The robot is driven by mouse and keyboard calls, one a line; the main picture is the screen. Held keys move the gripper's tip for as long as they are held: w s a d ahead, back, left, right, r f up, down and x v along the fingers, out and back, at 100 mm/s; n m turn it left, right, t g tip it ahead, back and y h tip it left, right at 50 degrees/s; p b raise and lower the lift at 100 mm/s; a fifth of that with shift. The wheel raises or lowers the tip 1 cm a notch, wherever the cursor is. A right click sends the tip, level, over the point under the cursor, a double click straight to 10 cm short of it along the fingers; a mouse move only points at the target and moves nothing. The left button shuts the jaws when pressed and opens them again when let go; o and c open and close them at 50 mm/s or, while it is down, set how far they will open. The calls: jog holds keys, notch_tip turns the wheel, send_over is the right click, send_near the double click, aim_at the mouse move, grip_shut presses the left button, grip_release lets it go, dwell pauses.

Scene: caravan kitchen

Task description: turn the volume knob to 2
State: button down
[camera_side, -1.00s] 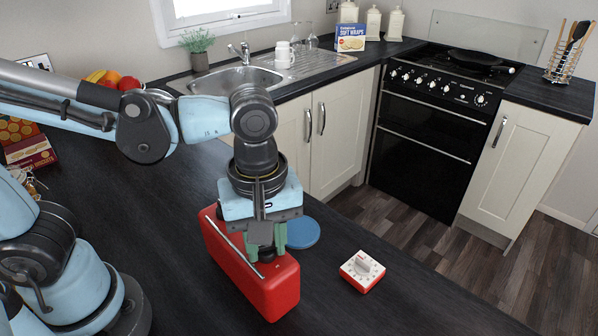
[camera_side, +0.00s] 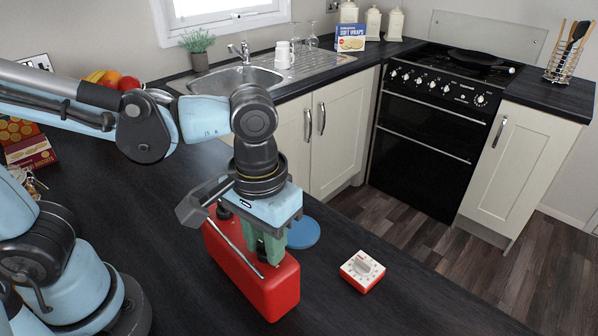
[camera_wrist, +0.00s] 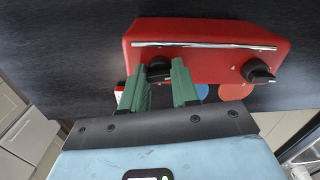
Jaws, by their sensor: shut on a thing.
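The red radio (camera_side: 250,275) with a thin metal handle stands on the dark worktop; its top also shows in the wrist view (camera_wrist: 205,62). It has two black knobs. My gripper (camera_side: 266,256) comes down from above with its green fingers on either side of the nearer knob (camera_wrist: 158,67), shut on it. The fingers hide part of this knob, and I cannot read its setting. The other knob (camera_wrist: 258,71) stands free at the radio's far end, with small marks around it; it also shows in the side view (camera_side: 224,212).
A blue disc (camera_side: 303,234) lies just behind the radio. A red and white kitchen timer (camera_side: 362,271) sits to its right. The worktop in front is clear. The sink (camera_side: 240,78), cooker (camera_side: 425,130) and fruit (camera_side: 112,79) are further back.

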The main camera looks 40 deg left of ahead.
jog(key=m, duration=0.4)
jog(key=shift+m, duration=0.3)
jog(key=m, duration=1)
jog(key=shift+m, duration=0.4)
jog(key=m, duration=0.4)
jog(key=shift+m, duration=0.4)
jog(key=c, duration=0.8)
grip_release()
jog(key=shift+r, duration=0.1)
